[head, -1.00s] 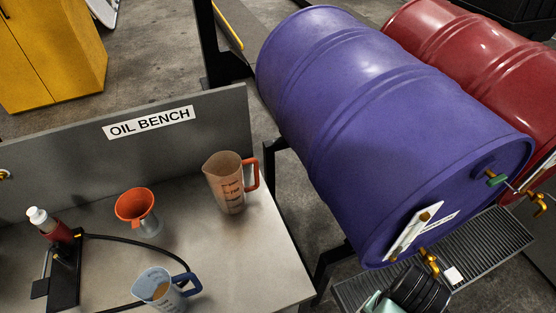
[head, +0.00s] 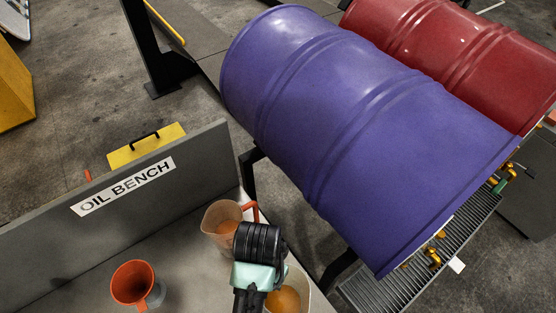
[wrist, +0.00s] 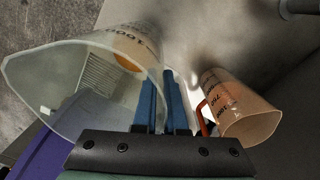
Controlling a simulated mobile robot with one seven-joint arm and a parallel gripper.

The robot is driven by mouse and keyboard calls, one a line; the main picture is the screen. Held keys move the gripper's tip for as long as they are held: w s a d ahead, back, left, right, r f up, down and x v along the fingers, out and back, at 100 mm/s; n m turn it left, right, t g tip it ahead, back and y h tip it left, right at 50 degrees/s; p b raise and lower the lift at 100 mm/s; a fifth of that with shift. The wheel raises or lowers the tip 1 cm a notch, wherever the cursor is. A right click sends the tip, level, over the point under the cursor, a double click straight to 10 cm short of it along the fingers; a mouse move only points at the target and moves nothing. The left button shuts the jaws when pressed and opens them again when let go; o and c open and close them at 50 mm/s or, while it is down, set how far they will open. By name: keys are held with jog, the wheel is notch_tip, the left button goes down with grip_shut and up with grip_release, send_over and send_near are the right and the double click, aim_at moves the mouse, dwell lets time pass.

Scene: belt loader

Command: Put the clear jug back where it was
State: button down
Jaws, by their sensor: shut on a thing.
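My gripper (head: 262,284) is shut on the clear jug (head: 294,303), near the front right of the oil bench. The jug is whitish, with orange-brown liquid inside, and the gripper and frame edge hide part of it. In the wrist view the clear jug (wrist: 70,75) fills the left, its wide mouth toward the camera; blue fingers (wrist: 164,105) close together at its right side. I cannot tell whether its base touches the bench.
An amber jug with an orange handle (head: 217,228) stands just behind my gripper; it also shows in the wrist view (wrist: 245,118). An orange funnel (head: 132,285) stands to the left on the grey bench (head: 190,265). A purple drum (head: 360,120) lies to the right above a grated tray (head: 375,290).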

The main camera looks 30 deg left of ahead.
jog(key=f, duration=0.3)
jog(key=shift+d, duration=0.2)
jog(key=shift+a+f+p, duration=0.1)
jog(key=shift+f+p, duration=0.3)
jog(key=shift+f, duration=2.05)
jog(key=shift+f, duration=0.2)
jog(key=c, duration=1)
grip_release()
jog(key=shift+r, duration=0.15)
notch_tip(320, 180, up, 12)
jog(key=shift+a+r+b, duration=0.1)
jog(key=shift+a+b, duration=0.05)
jog(key=shift+b, duration=0.3)
